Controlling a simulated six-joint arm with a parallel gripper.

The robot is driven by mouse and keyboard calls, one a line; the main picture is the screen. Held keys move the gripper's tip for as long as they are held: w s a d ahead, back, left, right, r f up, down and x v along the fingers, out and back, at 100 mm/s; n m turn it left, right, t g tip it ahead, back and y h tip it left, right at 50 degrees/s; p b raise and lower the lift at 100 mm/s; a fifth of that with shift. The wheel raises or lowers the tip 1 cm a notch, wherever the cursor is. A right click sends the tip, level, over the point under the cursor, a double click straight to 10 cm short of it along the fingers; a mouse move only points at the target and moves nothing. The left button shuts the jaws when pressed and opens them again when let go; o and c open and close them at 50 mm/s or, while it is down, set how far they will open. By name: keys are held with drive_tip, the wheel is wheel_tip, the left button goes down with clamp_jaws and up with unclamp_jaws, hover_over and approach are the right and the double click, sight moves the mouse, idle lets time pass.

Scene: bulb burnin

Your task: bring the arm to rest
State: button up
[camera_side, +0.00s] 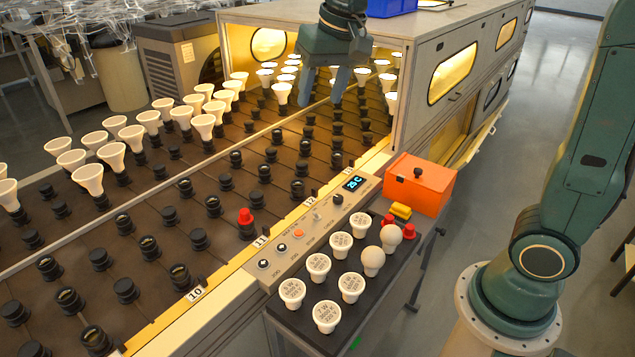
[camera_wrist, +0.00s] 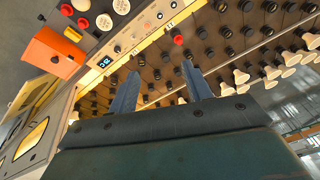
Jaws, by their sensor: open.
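My gripper (camera_side: 322,100) hangs above the socket rack (camera_side: 230,215) near the open mouth of the oven-like tunnel (camera_side: 405,100). Its fingers are apart with nothing between them. In the wrist view the two blue-grey fingers of my gripper (camera_wrist: 160,72) are spread, with dark sockets showing beyond them. A red cap (camera_side: 246,217) sits on a socket by the label 11; it also shows in the wrist view (camera_wrist: 178,39). White bulbs (camera_side: 88,178) stand in the far rows of the rack. Whether my fingers touch any bulb below cannot be told.
A side cart (camera_side: 390,290) holds several labelled white bulbs (camera_side: 326,315), two round-topped bulbs (camera_side: 391,236), red caps (camera_side: 409,231) and a yellow block (camera_side: 401,211). An orange box (camera_side: 420,185) and a control panel (camera_side: 317,226) reading 25 C stand beside the rack. A blue bin (camera_side: 390,7) sits on the tunnel.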

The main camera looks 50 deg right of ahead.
drive_tip(key=s+f+n+t, duration=0.1)
drive_tip(key=s+f+n, duration=0.1)
drive_tip(key=s, duration=0.8)
drive_tip(key=s+f+n+t, duration=0.1)
drive_tip(key=s+f+n, duration=0.1)
drive_tip(key=s, duration=0.9)
drive_tip(key=shift+d+f, duration=0.2)
drive_tip(key=shift+d, duration=0.25)
